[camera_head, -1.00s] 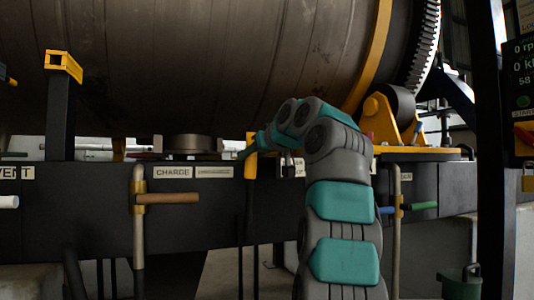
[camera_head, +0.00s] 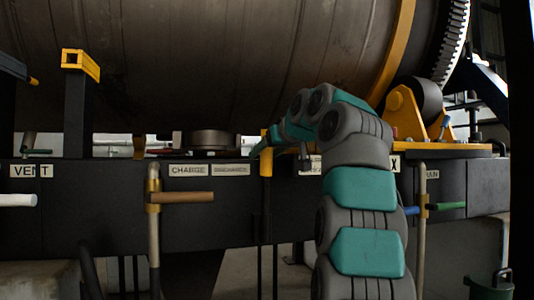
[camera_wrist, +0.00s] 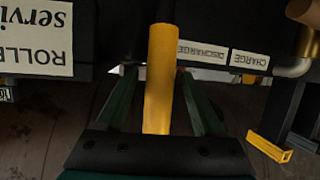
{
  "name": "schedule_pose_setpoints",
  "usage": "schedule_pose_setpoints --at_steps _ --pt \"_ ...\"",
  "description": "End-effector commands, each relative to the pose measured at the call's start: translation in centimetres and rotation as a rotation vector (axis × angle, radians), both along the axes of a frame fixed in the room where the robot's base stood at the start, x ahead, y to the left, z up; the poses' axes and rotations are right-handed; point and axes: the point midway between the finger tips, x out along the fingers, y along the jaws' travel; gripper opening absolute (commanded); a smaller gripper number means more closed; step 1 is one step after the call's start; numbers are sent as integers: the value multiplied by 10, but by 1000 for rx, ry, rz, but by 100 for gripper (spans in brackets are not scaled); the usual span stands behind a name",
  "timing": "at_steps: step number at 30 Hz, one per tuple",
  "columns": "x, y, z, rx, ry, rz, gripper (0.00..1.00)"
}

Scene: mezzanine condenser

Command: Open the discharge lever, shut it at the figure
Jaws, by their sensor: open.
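A yellow upright lever handle (camera_head: 266,158) stands at the front of the dark beam, right of the CHARGE label in the head view. In the wrist view, which is upside down, the yellow handle (camera_wrist: 160,85) lies between the two green fingers of my gripper (camera_wrist: 158,72). The fingers are open, with a gap on each side of the handle. A DISCHARGE label (camera_wrist: 203,54) is beside it. In the head view my gripper (camera_head: 258,148) is at the handle's upper part, partly hidden by my arm. No figure display is in view.
A brown-handled lever (camera_head: 180,197) stands left, under the CHARGE label (camera_head: 188,170). A green-handled lever (camera_head: 448,206) is at the right. The big drum (camera_head: 200,65) hangs above the beam (camera_head: 100,215). A yellow-topped post (camera_head: 80,65) rises at the left.

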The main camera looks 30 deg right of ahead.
Motion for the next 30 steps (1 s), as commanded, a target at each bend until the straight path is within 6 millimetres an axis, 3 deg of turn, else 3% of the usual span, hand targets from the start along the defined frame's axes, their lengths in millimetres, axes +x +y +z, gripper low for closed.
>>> schedule_pose_setpoints --at_steps 8,21,30 --pt "-9 1 4 -1 -2 0 69" --pt "-69 4 26 -1 -5 0 69" --pt "-74 4 27 0 -1 0 69"
